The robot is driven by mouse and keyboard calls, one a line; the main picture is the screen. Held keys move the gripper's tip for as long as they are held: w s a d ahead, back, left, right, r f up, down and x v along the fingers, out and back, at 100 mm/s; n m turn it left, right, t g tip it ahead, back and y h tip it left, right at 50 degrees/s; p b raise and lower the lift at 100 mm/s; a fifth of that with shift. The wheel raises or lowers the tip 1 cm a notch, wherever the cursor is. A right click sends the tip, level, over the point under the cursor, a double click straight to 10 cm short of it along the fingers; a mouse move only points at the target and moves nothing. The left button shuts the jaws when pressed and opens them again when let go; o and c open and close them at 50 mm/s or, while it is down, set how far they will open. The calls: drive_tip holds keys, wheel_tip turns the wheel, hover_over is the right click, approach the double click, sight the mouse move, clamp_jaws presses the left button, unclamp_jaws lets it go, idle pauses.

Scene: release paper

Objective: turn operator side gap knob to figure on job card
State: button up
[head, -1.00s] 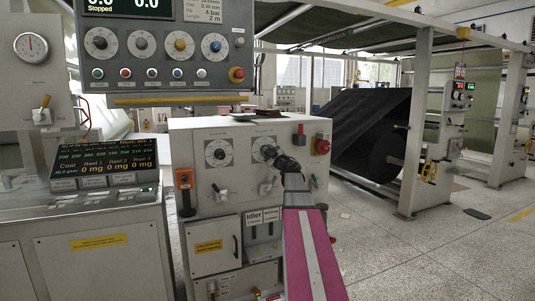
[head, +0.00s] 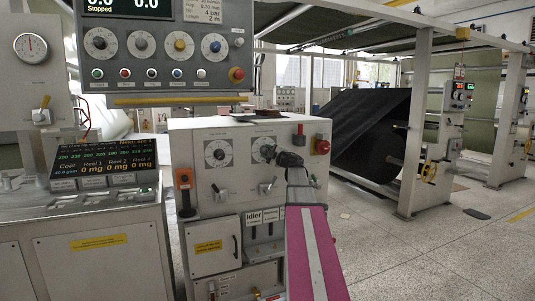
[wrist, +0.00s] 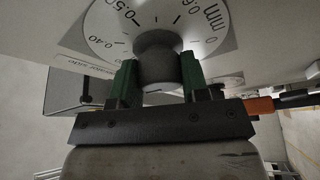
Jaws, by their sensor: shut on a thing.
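A similar left-hand dial (head: 218,153) is free.
Below the dials are small levers (head: 220,192) and a white door (head: 214,247). A red button (head: 322,147) is right of the dial. An orange device (head: 184,180) hangs at the cabinet's left. Open floor (head: 400,250) lies to the right.

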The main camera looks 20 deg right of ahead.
drive_tip(key=o, duration=0.9)
drive_tip(key=v, duration=1)
drive_tip(key=shift+s+d, duration=0.2)
drive_tip(key=shift+s, duration=0.2)
